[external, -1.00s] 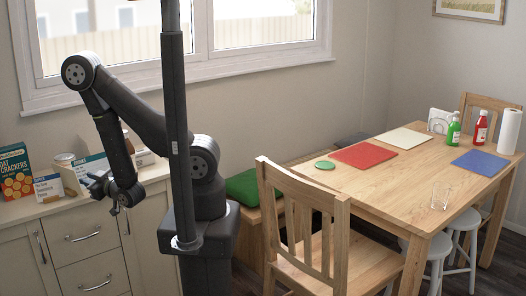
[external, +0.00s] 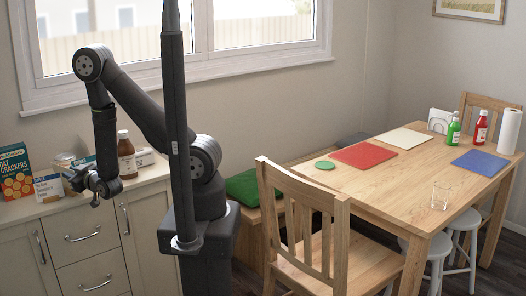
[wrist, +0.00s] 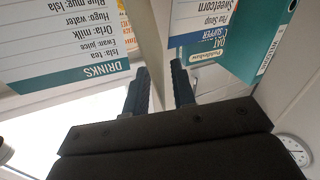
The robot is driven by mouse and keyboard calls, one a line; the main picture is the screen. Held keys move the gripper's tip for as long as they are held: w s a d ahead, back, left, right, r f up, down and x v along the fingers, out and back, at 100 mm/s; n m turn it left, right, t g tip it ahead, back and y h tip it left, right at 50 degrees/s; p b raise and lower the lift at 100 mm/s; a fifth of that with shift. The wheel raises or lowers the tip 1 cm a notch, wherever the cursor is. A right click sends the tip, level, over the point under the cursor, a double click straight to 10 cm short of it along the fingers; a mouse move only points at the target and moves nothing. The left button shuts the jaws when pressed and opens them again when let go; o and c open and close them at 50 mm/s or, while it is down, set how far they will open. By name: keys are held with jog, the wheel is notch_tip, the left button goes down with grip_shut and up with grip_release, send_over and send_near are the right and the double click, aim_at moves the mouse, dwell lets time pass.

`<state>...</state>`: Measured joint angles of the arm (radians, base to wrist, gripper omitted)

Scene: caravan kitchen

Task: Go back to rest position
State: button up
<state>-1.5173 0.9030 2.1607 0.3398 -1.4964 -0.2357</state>
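My gripper (external: 80,180) is at the left in the external view, above the front edge of the cabinet top, in front of the small boxes. My forearm hangs down from the raised elbow. In the wrist view, the two dark fingers of my gripper (wrist: 160,90) stand apart with a gap between them. Nothing shows between them, so it is open and empty.
On the cabinet top (external: 27,211) stand a cracker box (external: 14,172), a small blue-and-white box (external: 48,187) and a brown bottle (external: 126,155). The wrist view shows a drinks list (wrist: 60,45) and a teal folder (wrist: 272,40). The dining table (external: 390,178) is clear of my arm.

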jog(key=shift+x, duration=1)
jog(key=shift+d+r, duration=0.15)
jog(key=shift+r, duration=1.05)
jog(key=shift+f, duration=0.1)
